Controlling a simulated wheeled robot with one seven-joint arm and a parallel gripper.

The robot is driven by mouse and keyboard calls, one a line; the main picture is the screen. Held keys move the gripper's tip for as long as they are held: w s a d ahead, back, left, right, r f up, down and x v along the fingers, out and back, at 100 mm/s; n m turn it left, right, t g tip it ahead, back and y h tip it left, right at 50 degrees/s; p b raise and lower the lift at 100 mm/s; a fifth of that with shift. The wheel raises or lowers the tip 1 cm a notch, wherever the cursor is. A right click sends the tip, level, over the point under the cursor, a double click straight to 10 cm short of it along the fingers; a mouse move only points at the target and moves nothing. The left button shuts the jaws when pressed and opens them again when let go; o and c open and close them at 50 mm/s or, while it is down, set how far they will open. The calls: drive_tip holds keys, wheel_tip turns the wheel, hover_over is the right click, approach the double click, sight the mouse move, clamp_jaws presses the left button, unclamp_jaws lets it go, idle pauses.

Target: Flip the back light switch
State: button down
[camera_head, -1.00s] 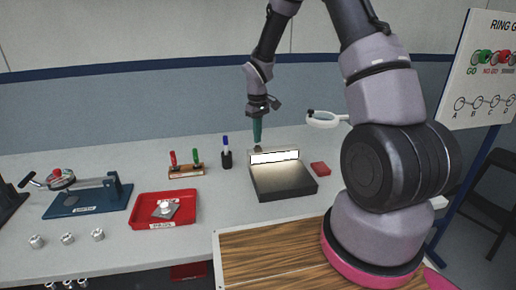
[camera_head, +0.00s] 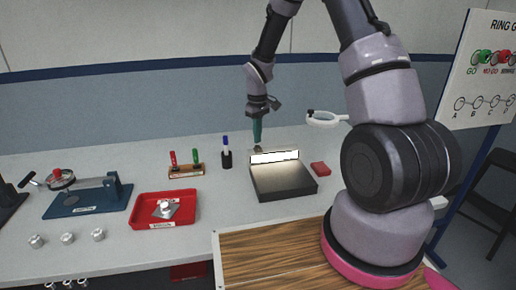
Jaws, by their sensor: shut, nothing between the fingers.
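A dark box (camera_head: 284,184) with a white light bar (camera_head: 274,156) along its back edge stands on the bench. The back light switch cannot be made out clearly; a small grey part (camera_head: 257,149) shows behind the bar's left end, just under my fingertips. My gripper (camera_head: 257,142) points down there with its teal fingers together and nothing held. Whether the fingertips touch that part cannot be told.
A blue marker in a black holder (camera_head: 226,158) and a wooden stand (camera_head: 186,170) with red and green markers are to the left. A red block (camera_head: 320,168) and a ring magnifier (camera_head: 323,118) are to the right. A red tray (camera_head: 164,224) lies front left.

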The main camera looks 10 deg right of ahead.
sight(258, 146)
drive_tip(key=shift+f, duration=0.9)
idle(0.3)
drive_tip(key=shift+r, duration=3.5)
